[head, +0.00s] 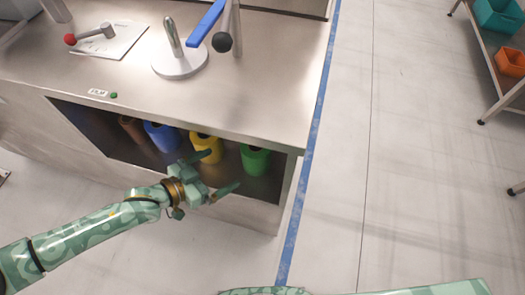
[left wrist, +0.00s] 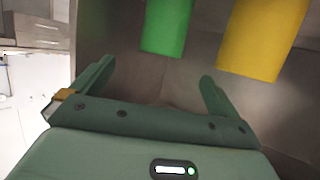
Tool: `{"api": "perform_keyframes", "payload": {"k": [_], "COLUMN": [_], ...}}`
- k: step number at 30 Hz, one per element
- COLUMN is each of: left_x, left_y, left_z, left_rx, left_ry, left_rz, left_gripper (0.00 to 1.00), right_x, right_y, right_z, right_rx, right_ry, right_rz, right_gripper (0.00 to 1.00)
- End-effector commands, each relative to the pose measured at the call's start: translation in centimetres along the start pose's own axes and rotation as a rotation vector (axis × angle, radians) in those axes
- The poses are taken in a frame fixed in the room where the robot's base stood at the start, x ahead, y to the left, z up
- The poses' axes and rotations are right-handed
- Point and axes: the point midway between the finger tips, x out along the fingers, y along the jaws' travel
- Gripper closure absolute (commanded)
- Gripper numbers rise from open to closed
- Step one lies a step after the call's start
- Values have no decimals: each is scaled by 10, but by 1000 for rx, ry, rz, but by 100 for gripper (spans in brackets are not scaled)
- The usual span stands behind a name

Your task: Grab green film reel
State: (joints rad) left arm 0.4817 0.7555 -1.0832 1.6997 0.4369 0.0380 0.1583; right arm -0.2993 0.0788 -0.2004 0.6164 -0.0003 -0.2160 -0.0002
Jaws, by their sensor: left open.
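The green film reel (head: 255,160) stands at the right end of a row of reels in the open shelf under the steel counter. It also shows at the top of the left wrist view (left wrist: 165,27), ahead of the fingers, cut off by the frame edge. My left gripper (head: 216,171) is at the shelf opening, in front of the yellow and green reels. Its two fingers are apart with nothing between them, and it touches neither reel as far as I can tell. My right gripper is not in view.
A yellow reel (head: 206,147) stands left of the green one, and also shows in the left wrist view (left wrist: 262,38). Farther left are a blue reel (head: 161,136) and a brown reel (head: 132,128). The steel counter (head: 250,85) overhangs the shelf.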

Motion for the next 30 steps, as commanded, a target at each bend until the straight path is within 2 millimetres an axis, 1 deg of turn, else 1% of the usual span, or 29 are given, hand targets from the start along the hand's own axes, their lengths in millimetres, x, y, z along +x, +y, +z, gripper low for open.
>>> {"api": "perform_keyframes", "payload": {"k": [1, 3, 6, 9, 12, 17, 22, 24, 27, 30], "left_x": [15, 34, 59, 79, 92, 103, 133, 142, 148, 149], "left_y": [2, 1, 2, 1, 1, 0, -4, -4, -4, -5], "left_z": [7, 9, 10, 9, 7, 7, 14, 11, 9, 6], "left_rx": [-6, -6, -8, -5, -3, -2, -6, -5, -2, 0], "left_ry": [0, -1, -2, -3, -3, -2, -4, -3, -4, -3], "left_rz": [4, 3, 3, 2, 1, 1, 3, 1, -1, -2], "left_gripper": [0, 0, 0, 0, 0, 0, 0, 0, 0, 0], "right_x": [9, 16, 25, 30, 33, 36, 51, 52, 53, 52], "right_y": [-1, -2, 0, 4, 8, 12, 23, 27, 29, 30], "right_z": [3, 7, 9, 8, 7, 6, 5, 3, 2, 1], "right_rx": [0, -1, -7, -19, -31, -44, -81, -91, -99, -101], "right_ry": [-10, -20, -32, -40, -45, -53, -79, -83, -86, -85], "right_rz": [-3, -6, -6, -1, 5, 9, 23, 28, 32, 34], "right_gripper": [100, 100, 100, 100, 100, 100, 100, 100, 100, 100]}}
